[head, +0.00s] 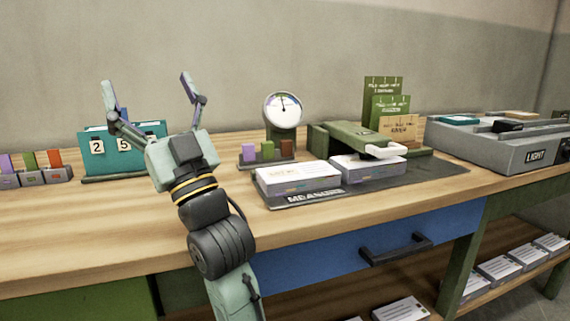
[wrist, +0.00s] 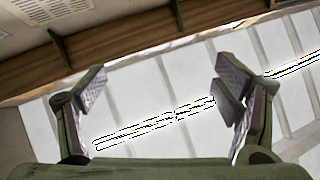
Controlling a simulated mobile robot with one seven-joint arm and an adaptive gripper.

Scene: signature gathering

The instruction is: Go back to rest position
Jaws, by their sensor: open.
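My gripper (head: 150,92) is open and raised above the workbench in the head view, with its fingers spread wide and pointing up. Nothing is between the fingers. In the wrist view my gripper (wrist: 155,92) also shows open and empty, with a pale panelled surface (wrist: 190,60) and a wooden beam (wrist: 130,40) beyond it. In the head view my arm rises from the bottom edge, in front of the bench, and my gripper partly covers a teal calendar stand (head: 97,158).
The wooden bench (head: 60,225) holds a dial gauge (head: 283,108), a green stamping device (head: 345,138), white paper stacks (head: 297,178) on a dark mat (head: 430,180), and a grey light box (head: 490,145). A blue drawer (head: 330,262) is below. The bench's front left is clear.

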